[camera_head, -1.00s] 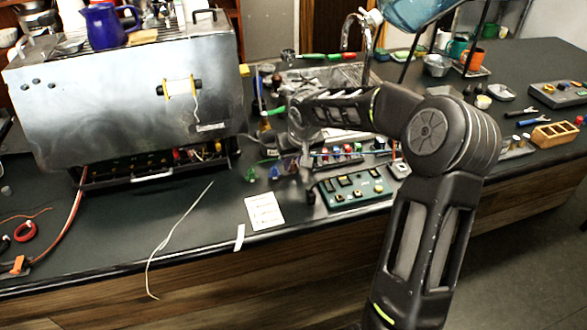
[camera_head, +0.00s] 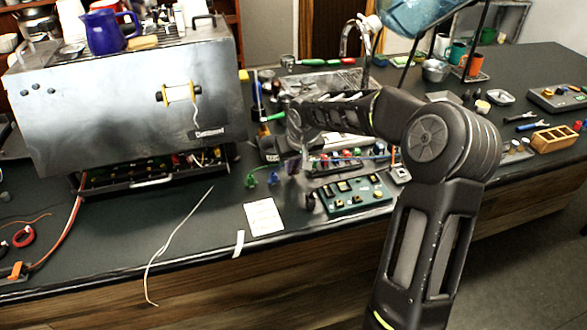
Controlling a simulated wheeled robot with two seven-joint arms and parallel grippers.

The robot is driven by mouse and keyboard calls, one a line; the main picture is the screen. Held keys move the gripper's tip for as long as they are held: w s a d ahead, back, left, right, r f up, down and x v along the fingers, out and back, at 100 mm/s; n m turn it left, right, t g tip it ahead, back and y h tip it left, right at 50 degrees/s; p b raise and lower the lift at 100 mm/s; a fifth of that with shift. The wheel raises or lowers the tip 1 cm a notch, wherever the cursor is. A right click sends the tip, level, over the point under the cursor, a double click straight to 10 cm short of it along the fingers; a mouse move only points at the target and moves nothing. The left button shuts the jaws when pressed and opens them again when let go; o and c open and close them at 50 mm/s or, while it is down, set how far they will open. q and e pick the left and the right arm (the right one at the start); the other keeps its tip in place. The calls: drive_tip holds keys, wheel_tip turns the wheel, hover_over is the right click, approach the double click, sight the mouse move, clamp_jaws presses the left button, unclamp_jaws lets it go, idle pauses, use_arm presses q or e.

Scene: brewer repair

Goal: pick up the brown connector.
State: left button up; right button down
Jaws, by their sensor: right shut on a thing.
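A green connector (camera_head: 250,181), a blue connector (camera_head: 273,178) and a purple one (camera_head: 292,168) are to the left of the gripper. A small dark piece (camera_head: 310,202) is at the board's left edge. My left gripper is not in view.
The steel brewer (camera_head: 120,100) stands at the left with its lower tray (camera_head: 150,182) open. A white card (camera_head: 263,217) and a pale wire (camera_head: 176,240) lie near the counter's front edge. A wooden box (camera_head: 555,138) is at the right.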

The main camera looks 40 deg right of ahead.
wheel_tip(320, 180, up, 9)
drive_tip(key=b, duration=0.1)
drive_tip(key=shift+r, duration=0.15)
idle(0.6)
